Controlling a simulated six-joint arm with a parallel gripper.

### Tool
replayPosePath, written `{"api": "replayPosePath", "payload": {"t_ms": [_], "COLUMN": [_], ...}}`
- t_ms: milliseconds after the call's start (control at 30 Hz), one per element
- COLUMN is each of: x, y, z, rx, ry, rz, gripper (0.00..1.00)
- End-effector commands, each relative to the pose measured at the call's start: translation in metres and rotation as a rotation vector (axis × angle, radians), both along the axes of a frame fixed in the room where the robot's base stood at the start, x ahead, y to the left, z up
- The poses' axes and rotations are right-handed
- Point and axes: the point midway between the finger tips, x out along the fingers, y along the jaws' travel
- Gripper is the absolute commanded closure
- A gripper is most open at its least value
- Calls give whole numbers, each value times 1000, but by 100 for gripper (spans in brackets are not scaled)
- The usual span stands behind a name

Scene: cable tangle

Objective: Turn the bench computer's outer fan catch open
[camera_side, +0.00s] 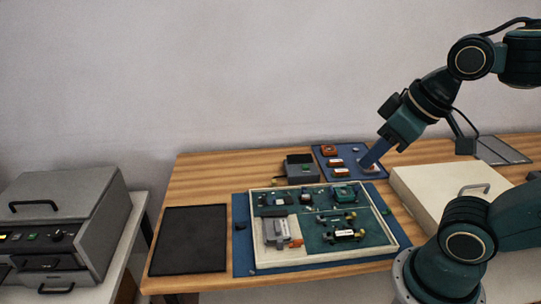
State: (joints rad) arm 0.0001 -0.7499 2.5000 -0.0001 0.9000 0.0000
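The bench computer appears as an open cream-rimmed tray (252,220) with a green board inside, lying on a blue mat (242,262). A dark green block (343,193) that may be the fan sits at the board's upper right. An orange piece (296,243) lies beside a grey block (275,231) at the lower left of the board. I cannot make out which part is the outer fan catch. My gripper (368,163) points down over the small blue mat behind the tray, apart from the computer. Its fingers are too small to tell open from shut.
A small blue mat (325,152) holds several orange-red parts (336,162). A dark box (300,167) stands left of it. A cream case (425,185) with a handle is at right. A black mat (190,240) is bare. A grey machine (65,225) stands far left.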

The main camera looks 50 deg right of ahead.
Motion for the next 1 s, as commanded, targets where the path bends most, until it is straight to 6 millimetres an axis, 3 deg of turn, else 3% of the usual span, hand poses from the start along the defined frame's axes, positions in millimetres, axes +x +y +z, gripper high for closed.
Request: {"api": "replayPosePath", "payload": {"t_ms": [367,667,1000], "x": [13,48,84], "y": [-10,-46,-107], "z": [0,-7,-32], "rx": [47,183,341], "ry": [34,114,188], "rz": [-141,-572,-1143], "gripper": [70,70,70]}}
